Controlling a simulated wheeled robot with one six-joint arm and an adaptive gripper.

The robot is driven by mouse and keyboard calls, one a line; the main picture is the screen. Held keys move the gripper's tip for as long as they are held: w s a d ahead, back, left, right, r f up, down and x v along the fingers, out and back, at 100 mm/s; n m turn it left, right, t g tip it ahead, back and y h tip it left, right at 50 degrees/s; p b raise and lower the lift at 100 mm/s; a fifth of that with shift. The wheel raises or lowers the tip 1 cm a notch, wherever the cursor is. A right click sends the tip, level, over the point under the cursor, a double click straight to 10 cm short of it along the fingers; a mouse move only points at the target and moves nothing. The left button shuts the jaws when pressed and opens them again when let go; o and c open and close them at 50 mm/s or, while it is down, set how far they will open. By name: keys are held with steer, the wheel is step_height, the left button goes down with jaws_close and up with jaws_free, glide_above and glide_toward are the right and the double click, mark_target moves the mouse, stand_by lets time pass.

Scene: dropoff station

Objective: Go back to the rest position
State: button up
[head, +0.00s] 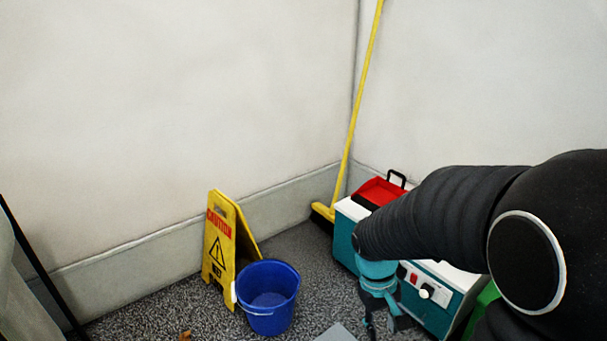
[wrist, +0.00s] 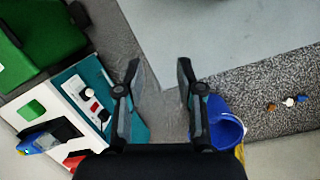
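My gripper (wrist: 158,72) is open in the wrist view, its two dark fingers apart with nothing between them. In the head view my gripper (head: 378,322) hangs pointing down below my black arm, in front of a teal and white machine; its fingertips are small there. The machine (head: 435,297) has a white front panel with a red switch and a knob, and my arm hides part of it. In the wrist view the machine (wrist: 78,100) lies left of the fingers.
A blue bucket (head: 268,298) and a yellow caution sign (head: 219,243) stand on the speckled floor. A yellow broom (head: 352,140) leans in the corner. A red box (head: 377,191) tops the machine. A green container (wrist: 42,38) and small litter (wrist: 288,102) show in the wrist view.

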steer(key=s+r+m+t+y+p, duration=0.1)
steer(key=s+r+t, duration=0.2)
steer(key=r, duration=0.6)
steer(key=s+r+m+t+y+p, duration=0.1)
steer(key=s+r+m+t+p, duration=0.1)
steer(key=s+r+t, duration=0.2)
steer(key=shift+v, duration=3.4)
